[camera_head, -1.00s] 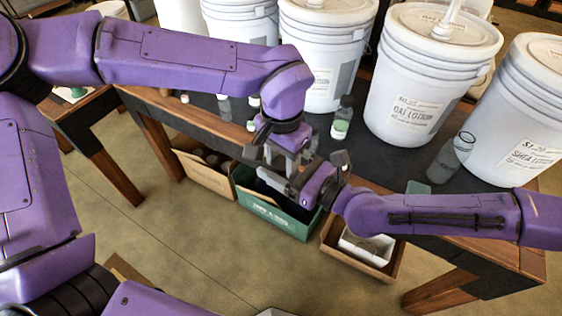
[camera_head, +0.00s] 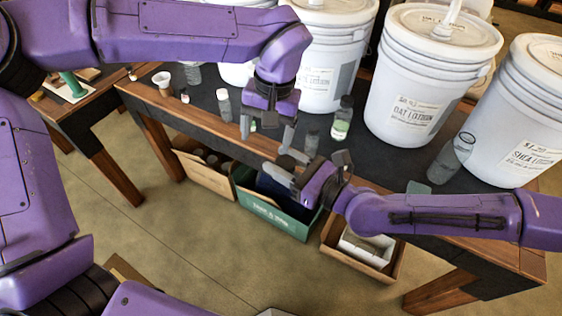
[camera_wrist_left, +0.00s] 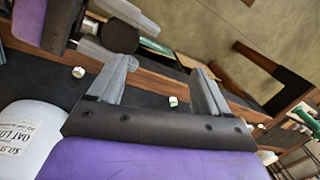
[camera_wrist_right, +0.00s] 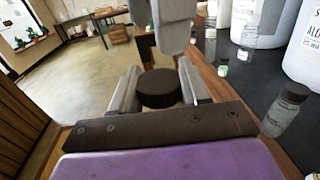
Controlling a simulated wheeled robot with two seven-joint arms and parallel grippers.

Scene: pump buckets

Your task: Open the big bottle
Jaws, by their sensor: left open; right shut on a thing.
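My right gripper (camera_head: 287,168) is shut on a dark-capped object, seen in the right wrist view as a round dark brown cap (camera_wrist_right: 160,88) between the fingers. The cap also shows in the left wrist view (camera_wrist_left: 118,36); the body below it is mostly hidden. My left gripper (camera_head: 266,133) is open and empty, fingers pointing down, just above and behind the right gripper, apart from the cap. I cannot tell if the cap is loose.
White buckets (camera_head: 418,80) line the back of the dark table (camera_head: 385,170). Small bottles, one with green contents (camera_head: 342,122), stand near my left gripper. A green box (camera_head: 275,212) and wooden crates are below.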

